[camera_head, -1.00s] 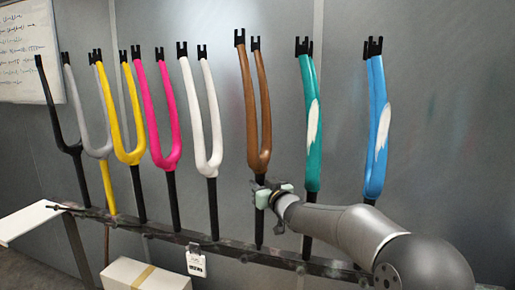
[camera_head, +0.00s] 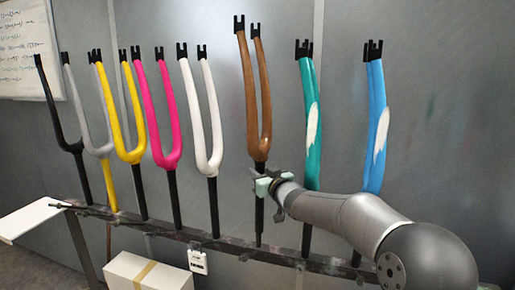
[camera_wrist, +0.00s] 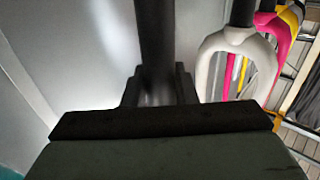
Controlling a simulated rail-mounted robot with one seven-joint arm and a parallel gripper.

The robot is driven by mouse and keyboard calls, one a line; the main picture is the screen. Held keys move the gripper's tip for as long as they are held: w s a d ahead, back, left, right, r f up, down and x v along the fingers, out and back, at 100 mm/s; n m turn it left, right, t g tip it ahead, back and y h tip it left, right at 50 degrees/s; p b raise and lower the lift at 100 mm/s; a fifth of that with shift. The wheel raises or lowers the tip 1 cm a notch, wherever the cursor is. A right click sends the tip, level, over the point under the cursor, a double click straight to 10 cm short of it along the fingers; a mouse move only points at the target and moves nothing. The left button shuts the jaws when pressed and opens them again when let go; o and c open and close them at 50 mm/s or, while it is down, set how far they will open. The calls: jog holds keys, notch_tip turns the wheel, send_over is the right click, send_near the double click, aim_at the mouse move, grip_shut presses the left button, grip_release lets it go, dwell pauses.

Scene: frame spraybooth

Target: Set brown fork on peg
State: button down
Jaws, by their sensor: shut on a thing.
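The brown fork (camera_head: 265,140) stands nearly upright with its two legs pointing up, between the white and teal forks. My gripper (camera_head: 262,186) is shut on its dark steerer tube just below the crown. In the wrist view the dark tube (camera_wrist: 155,40) rises between the fingers (camera_wrist: 157,85). Below the gripper a dark shaft (camera_head: 259,218) reaches down to about the rack rail (camera_head: 225,248). I cannot tell where tube ends and peg begins, or whether the tube is around the peg.
Black, grey, yellow, pink and white forks (camera_head: 200,125) stand to the left on the rail. A teal fork (camera_head: 312,140) and a blue fork (camera_head: 376,140) stand close on the right, behind my arm. A box (camera_head: 140,270) is below the rail.

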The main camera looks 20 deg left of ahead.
aim_at(263, 159)
jog(key=shift+r+p, duration=1.75)
jog(key=shift+r, duration=1)
